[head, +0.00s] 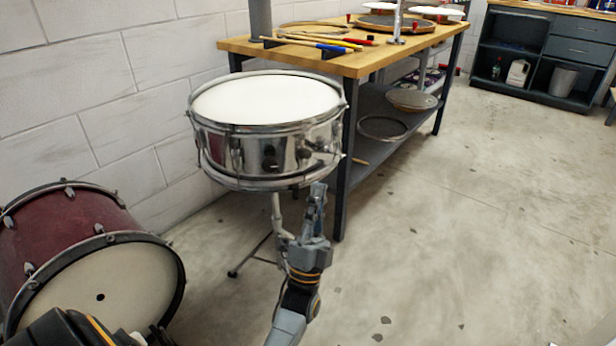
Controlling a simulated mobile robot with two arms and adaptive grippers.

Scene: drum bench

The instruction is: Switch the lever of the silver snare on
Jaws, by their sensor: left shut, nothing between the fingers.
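The silver snare (266,150) sits level on a stand beside the wall, with a white head and a shiny chrome shell. Small fittings show on its shell, and one on the right side (312,147) may be the lever; its position is too small to tell. My left gripper (318,188) points up, just below the snare's lower right rim, with its fingers closed together and empty. I cannot tell whether it touches the rim. My right gripper is not in view.
A dark red bass drum (75,250) lies at the lower left. A wooden workbench (350,62) with drumsticks and tools stands behind the snare, its dark leg close to the snare's right side. Open concrete floor (460,240) is on the right.

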